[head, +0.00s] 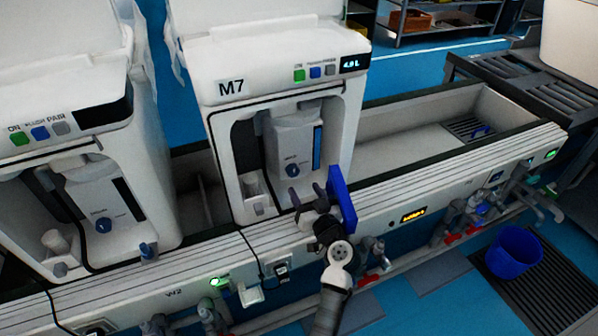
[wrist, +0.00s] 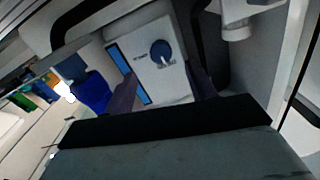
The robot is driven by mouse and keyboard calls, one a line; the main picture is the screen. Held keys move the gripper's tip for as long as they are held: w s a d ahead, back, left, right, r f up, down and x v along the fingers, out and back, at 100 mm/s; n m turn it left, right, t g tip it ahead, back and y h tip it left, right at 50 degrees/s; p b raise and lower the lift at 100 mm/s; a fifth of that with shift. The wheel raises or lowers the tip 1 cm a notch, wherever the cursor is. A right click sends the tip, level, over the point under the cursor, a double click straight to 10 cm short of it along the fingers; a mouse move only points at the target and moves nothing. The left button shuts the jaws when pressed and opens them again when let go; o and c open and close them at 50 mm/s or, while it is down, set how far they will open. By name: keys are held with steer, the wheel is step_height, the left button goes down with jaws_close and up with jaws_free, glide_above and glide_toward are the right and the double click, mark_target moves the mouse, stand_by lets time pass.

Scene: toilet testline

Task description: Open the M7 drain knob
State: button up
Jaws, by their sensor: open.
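The white M7 unit (head: 232,86) stands in the middle of the head view, its name on the front panel. A round blue knob (head: 293,170) sits low on the light tank (head: 292,135) in its bay. The wrist view shows this blue knob (wrist: 161,52) with a pale pointer and lettering too small to read. My gripper (head: 306,193) is open and empty in front of the bay, just below the knob. In the wrist view its dark fingers (wrist: 161,88) lie apart, either side of and below the knob, not touching it. The unit's lower right front is hidden behind my gripper.
A blue panel (head: 342,198) stands close beside my gripper. A ledge with pipes and red valves (head: 452,238) runs below. The trough (head: 400,140) at right is mostly empty.

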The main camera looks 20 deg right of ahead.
mark_target(294, 173)
steer(key=w, duration=0.3)
steer(key=w+p, duration=0.1)
steer(key=w, duration=0.3)
steer(key=shift+a, duration=0.2)
steer(key=shift+c, duration=0.4)
steer(key=c, duration=0.9)
